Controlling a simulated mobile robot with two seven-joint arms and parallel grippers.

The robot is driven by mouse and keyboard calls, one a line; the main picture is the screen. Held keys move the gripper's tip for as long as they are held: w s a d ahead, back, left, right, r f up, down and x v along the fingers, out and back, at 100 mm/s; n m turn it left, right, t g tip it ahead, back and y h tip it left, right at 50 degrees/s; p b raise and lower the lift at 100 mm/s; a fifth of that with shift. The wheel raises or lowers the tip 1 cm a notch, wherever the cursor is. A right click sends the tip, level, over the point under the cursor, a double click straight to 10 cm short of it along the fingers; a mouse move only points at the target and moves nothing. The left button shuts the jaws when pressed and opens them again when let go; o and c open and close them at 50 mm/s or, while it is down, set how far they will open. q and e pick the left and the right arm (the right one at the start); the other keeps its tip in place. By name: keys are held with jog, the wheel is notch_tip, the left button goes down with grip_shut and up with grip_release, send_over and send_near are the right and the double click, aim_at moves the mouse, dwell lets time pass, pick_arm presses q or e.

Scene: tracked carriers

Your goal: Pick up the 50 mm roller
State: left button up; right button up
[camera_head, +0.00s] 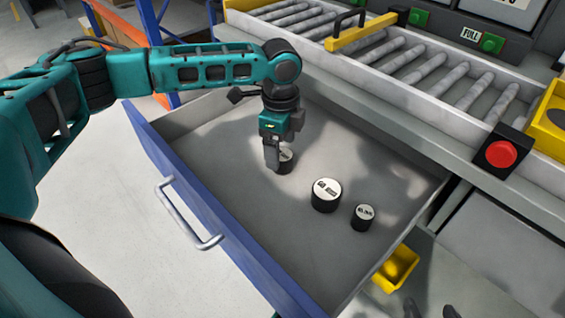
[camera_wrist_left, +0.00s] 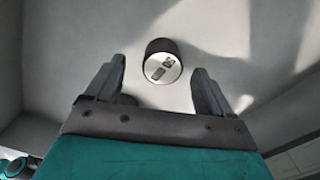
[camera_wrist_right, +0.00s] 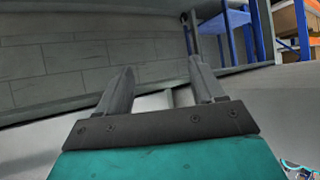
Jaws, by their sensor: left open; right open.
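Three black rollers with white, labelled tops stand upright in the open drawer (camera_head: 230,205). The largest roller (camera_head: 325,198) is in the middle, a smaller roller (camera_head: 363,219) is right of it, and another roller (camera_head: 285,163) is at my left gripper (camera_head: 272,166), partly hidden by it. I cannot surely read which label says 50 mm. In the left wrist view, the open left fingers (camera_wrist_left: 159,68) have a roller (camera_wrist_left: 163,66) ahead between their tips; a dark shape shows beside the left finger. My right gripper (camera_wrist_right: 160,76) is open and empty, away from the rollers.
The drawer's blue front with its metal handle (camera_head: 185,215) faces me. A roller conveyor (camera_head: 430,75) with a yellow bar runs behind. A red button (camera_head: 501,154) and a yellow bin (camera_head: 395,268) are at the right. The drawer's left part is bare.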

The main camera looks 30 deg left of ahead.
aim_at(283, 154)
pick_arm(q)
jog(key=f, duration=0.2)
jog(key=f+b, duration=0.1)
jog(key=f, duration=0.1)
jog(key=shift+w+d+f+b, duration=0.2)
jog(key=shift+f+b, duration=0.05)
jog(key=shift+b, duration=0.05)
jog(key=c, duration=1.3)
jog(key=shift+r, duration=0.1)
